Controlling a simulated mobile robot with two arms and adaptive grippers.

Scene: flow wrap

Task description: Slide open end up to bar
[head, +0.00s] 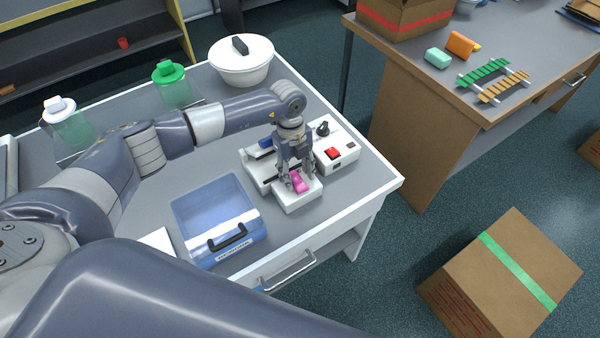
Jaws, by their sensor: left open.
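A small pink item (298,184) lies on the front white platform (297,201) of a white machine on the grey table. My left gripper (298,177) points down over the pink item, with its fingers open around or just above it; I cannot tell whether they touch it. A dark bar or slot (266,180) shows on the machine's left part, and a blue piece (265,143) sits behind it. The gripper hides the middle of the machine, and the pink item's open end cannot be made out. My right gripper is not in view.
The machine's control box (338,156) has a red switch. A clear blue case (216,214) stands at the front left of the table. A white lidded bowl (241,61) and a green-lidded container (173,86) stand behind. A cardboard box (500,285) is on the floor, right.

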